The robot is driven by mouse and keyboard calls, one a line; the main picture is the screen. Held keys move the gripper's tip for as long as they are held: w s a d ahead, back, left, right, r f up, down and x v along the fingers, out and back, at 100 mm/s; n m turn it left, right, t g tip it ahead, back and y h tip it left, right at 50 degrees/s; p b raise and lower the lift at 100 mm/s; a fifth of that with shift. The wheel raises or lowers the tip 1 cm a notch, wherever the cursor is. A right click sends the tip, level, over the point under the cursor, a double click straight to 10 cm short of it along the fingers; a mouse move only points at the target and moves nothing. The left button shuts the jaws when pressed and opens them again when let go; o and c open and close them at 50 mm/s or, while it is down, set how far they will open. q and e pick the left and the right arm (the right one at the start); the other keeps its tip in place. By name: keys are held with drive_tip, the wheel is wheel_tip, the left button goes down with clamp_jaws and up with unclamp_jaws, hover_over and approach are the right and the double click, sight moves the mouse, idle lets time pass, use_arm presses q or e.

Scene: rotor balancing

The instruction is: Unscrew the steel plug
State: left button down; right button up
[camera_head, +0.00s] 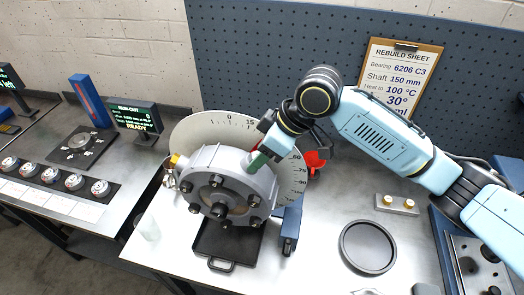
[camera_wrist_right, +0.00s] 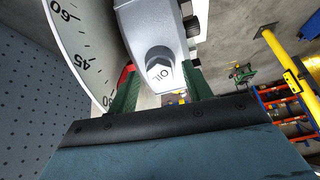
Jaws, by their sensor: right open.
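The steel plug (camera_wrist_right: 159,72), a hex head marked OIL, sits in a boss on the grey round housing (camera_head: 205,163). The housing also shows in the right wrist view (camera_wrist_right: 148,22). My right gripper (camera_head: 256,161) is at the upper right of the housing. Its green fingers are open, one on each side of the plug in the right wrist view. I cannot tell whether either finger touches it. In the head view the gripper hides the plug. My left gripper is not in view.
A white dial disc (camera_head: 190,129) stands behind the housing. A black drain pan (camera_head: 208,238) lies below it. A dark round dish (camera_head: 367,247) and a small block (camera_head: 397,204) are on the table at right. A pegboard (camera_head: 270,50) with a clipboard stands behind.

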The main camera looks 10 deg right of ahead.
clamp_jaws()
drive_tip(key=n, duration=0.7)
drive_tip(key=shift+d, duration=0.1)
drive_tip(key=n, duration=1.1)
